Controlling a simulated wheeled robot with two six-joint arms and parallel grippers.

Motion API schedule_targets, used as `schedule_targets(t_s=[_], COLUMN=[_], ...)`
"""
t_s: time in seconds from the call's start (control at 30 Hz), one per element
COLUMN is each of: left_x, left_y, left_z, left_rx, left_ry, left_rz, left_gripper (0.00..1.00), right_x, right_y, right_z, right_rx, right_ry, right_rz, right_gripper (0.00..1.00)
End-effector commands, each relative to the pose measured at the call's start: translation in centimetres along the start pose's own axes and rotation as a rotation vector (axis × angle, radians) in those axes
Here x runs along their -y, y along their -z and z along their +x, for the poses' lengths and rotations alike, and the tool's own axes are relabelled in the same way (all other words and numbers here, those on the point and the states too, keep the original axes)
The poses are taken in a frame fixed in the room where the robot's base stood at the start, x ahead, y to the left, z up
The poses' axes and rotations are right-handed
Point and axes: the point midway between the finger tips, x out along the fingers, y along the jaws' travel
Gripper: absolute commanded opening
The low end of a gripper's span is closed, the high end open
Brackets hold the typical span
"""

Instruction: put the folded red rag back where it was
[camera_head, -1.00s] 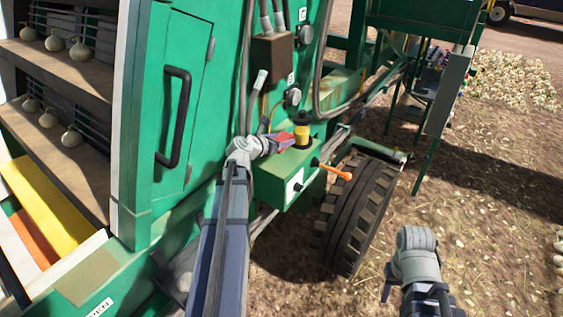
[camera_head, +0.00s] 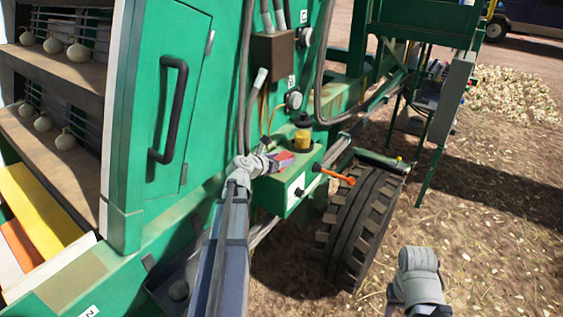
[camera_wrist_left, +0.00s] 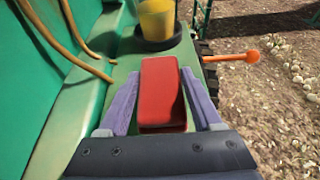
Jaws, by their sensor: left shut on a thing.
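The folded red rag (camera_head: 285,159) is a small red block shape. It shows large in the left wrist view (camera_wrist_left: 162,92), between the two purple-grey fingers of my left gripper (camera_wrist_left: 162,100). My left gripper (camera_head: 276,162) is shut on the rag, over the top of the green box (camera_head: 289,190) on the machine's side. I cannot tell whether the rag touches the box top. My right arm (camera_head: 418,280) shows at the lower right, but its fingertips are not clearly visible.
A yellow cup-like part with a black base (camera_head: 303,136) stands just behind the rag. An orange-knobbed lever (camera_head: 340,177) sticks out to the right of the box. A large tyre (camera_head: 358,225) is below. Hoses and a green door with a black handle (camera_head: 171,110) are left and above.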

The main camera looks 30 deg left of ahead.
Motion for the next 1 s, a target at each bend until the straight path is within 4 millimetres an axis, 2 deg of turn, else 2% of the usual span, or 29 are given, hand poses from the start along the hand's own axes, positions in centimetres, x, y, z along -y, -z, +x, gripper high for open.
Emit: schedule_targets(t_s=[0.17,0.2,0.43,0.77,0.87,1.0], left_x=[0.0,0.0,0.0,0.0,0.1,0.2], left_y=[0.4,0.2,0.2,-0.2,-0.2,-0.3], left_z=[0.1,0.1,0.1,-0.1,-1.6,-4.6], left_rx=[0.000,0.000,0.000,0.000,0.000,0.000], left_ry=[0.000,0.000,0.000,0.000,-0.002,-0.003], left_rz=[0.000,0.000,0.000,0.000,0.000,-0.001], left_gripper=[0.02,0.69,0.95,0.96,0.96,0.96], right_x=[0.0,0.0,0.0,0.0,-0.1,-0.2], right_y=[0.0,0.0,0.0,0.0,-0.1,-0.1], right_z=[0.4,0.3,0.2,-0.3,-0.8,-2.0], right_rx=[0.000,0.000,0.000,0.000,0.000,0.000], right_ry=[0.000,0.000,0.000,0.000,0.000,0.001], right_rz=[-0.001,-0.001,-0.001,0.000,0.001,0.003], right_gripper=[0.50,0.50,0.50,0.50,0.50,0.50])
